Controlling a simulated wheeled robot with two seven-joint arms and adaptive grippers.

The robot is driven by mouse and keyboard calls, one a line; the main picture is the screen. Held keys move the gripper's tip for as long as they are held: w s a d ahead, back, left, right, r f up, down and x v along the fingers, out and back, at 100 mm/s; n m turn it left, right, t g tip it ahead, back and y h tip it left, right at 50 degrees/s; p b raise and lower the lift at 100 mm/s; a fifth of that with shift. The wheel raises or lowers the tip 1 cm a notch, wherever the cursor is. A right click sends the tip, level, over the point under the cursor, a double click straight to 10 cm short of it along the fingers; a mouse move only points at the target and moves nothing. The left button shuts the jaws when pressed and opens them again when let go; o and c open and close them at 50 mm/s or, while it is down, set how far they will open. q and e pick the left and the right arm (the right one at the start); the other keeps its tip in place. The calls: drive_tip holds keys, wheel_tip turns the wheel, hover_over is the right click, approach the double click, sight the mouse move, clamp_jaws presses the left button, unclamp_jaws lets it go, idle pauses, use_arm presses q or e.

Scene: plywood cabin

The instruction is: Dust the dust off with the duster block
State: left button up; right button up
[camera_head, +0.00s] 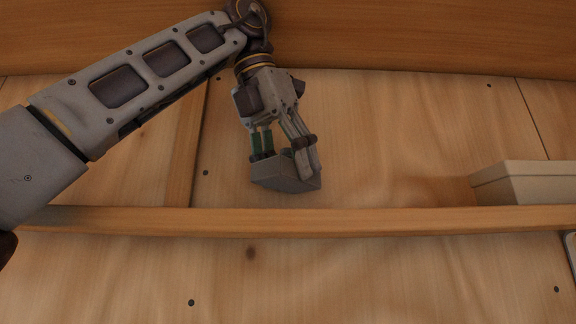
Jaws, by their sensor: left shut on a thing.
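The duster block (284,178) is a small grey block in the middle of the head view, just above the wooden shelf's front edge. My left gripper (284,152) comes down from above and is shut on the block, with its fingers at the block's top and sides. The block appears slightly tilted. I cannot tell whether its underside touches the shelf, because the shelf's top surface is hidden. No dust can be made out in this view. My right gripper is not in view.
A wooden shelf (400,221) runs across the whole picture. A pale box (536,186) stands on it at the right. Plywood wall panels (400,130) lie behind, with an upright batten (184,150) left of the gripper. The stretch between block and box looks clear.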

sight(287, 150)
use_arm(q)
drive_tip(key=shift+w+a+r, duration=0.1)
drive_tip(key=shift+r, duration=0.7)
drive_tip(key=shift+r, duration=0.35)
drive_tip(key=shift+r, duration=0.4)
idle(1.1)
